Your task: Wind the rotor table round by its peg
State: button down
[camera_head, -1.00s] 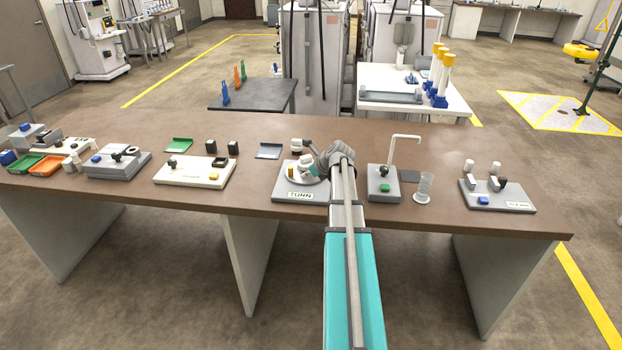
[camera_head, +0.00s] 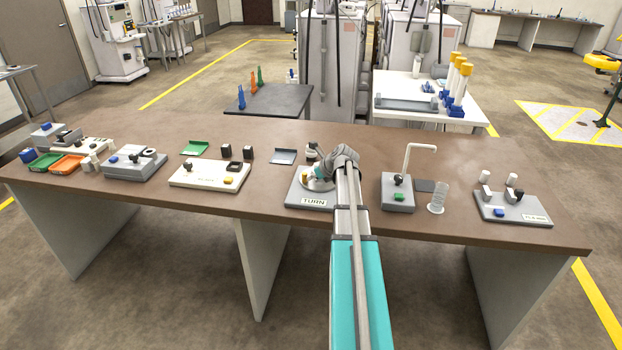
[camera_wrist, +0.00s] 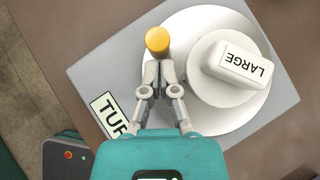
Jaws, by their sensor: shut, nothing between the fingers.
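The rotor table (camera_wrist: 178,50) is a pale round disc on a grey base plate (camera_wrist: 92,72) with a TURN label. It also shows in the head view (camera_head: 318,185), partly hidden by my arm. The yellow peg (camera_wrist: 157,40) stands near the disc's rim; in the head view the peg (camera_head: 304,177) is at the disc's left. A white block marked LARGE (camera_wrist: 238,64) sits on a raised round part of the disc. My gripper (camera_wrist: 160,66) is shut and empty, its fingertips right beside the peg; I cannot tell whether they touch it.
A grey stand with a bent white pipe (camera_head: 406,165) and a clear cylinder (camera_head: 437,197) stand to the right. A cream board (camera_head: 207,175) with knobs lies to the left. Brown tabletop (camera_head: 265,190) is bare between the cream board and the TURN plate.

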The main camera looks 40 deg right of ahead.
jog(key=shift+w+a+m+h, duration=0.1)
jog(key=shift+w+m+h, duration=0.15)
jog(key=shift+m+h, duration=0.35)
dwell(0.5)
